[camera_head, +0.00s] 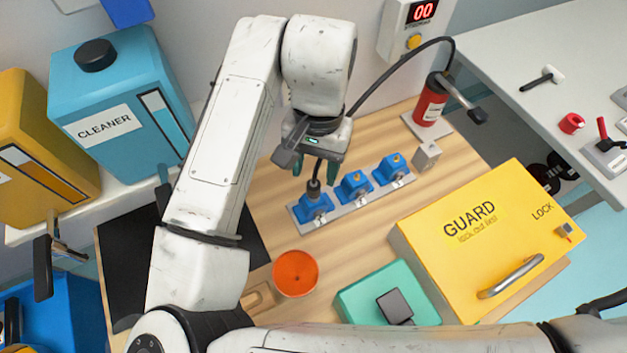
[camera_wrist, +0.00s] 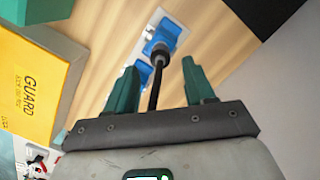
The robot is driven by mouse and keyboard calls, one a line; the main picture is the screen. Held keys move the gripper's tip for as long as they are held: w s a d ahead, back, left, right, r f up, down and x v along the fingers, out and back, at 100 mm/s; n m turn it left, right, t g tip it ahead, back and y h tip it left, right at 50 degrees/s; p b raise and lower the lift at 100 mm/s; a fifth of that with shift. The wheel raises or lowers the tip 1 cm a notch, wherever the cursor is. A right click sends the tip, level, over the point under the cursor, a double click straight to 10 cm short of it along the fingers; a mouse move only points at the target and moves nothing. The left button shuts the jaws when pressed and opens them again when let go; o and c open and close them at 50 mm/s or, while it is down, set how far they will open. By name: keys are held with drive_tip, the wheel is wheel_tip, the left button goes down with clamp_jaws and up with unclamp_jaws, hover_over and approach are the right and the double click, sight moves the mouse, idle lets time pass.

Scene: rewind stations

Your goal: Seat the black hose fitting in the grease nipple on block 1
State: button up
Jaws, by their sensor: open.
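Three blue blocks stand in a row on a grey strip (camera_head: 336,212): the left one (camera_head: 313,209), the middle one (camera_head: 355,188) and the right one (camera_head: 391,170). I cannot read their numbers. The middle and right blocks show small brass-coloured nipples on top. The black hose fitting (camera_head: 314,188) stands upright at the top of the left block, hiding any nipple there; how deep it sits I cannot tell. My gripper (camera_head: 312,168) is open above it. In the wrist view the fitting (camera_wrist: 160,54) is beyond the open fingers, and its hose runs between them.
The hose (camera_head: 400,62) arches to a red cylinder (camera_head: 431,100) at the back. An orange bowl (camera_head: 295,273), a teal box (camera_head: 360,297) and a yellow GUARD box (camera_head: 480,240) stand in front. A grey cube (camera_head: 426,156) is right of the blocks. Wood between them is bare.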

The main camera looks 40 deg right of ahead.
drive_tip(key=r, duration=0.5)
drive_tip(key=shift+w+d, duration=0.15)
drive_tip(key=shift+d, duration=0.1)
idle(0.3)
